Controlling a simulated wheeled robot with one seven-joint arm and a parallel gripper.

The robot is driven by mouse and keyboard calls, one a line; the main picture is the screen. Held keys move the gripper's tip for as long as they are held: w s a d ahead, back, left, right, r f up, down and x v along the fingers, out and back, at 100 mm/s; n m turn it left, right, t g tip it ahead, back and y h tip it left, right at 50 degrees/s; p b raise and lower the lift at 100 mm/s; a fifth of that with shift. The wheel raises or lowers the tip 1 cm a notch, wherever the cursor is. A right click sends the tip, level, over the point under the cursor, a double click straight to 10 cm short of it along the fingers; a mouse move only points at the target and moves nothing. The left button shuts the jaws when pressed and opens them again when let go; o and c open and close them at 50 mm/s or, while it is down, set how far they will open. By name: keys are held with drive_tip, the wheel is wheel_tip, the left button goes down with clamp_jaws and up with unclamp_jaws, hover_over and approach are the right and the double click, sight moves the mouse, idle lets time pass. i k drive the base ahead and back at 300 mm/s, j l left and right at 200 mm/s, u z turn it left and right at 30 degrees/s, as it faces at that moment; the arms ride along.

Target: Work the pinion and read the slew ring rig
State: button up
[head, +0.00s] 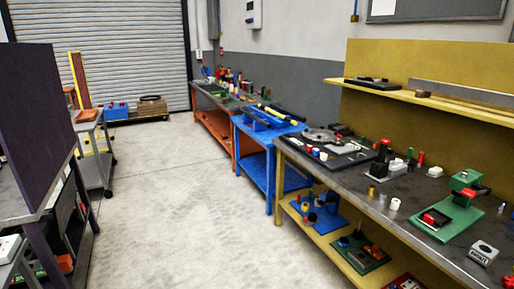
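What looks like the slew ring rig, a flat grey disc (320,135) on a dark base plate (352,158), sits at the far end of the yellow-framed bench on the right. Small white, red and blue parts are around its front edge. It is too small at this distance to pick out the pinion or any reading on it. My gripper is not in view, and nothing of it shows near the rig.
The grey bench top (400,188) carries a green fixture (452,212), a dark block with a red top (380,165) and several small cylinders. A blue bench (262,128) stands beyond it. A purple panel (38,125) stands at left. The concrete floor (175,200) between is clear.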

sight(337, 142)
drive_tip(key=i, duration=2.85)
drive_tip(key=i+j+z, duration=0.15)
drive_tip(key=i+z, duration=0.3)
drive_tip(key=i, duration=0.25)
drive_tip(key=i+j+z, duration=0.4)
drive_tip(key=i, duration=0.3)
drive_tip(key=i+j+z, duration=0.45)
drive_tip(key=i+j, duration=0.15)
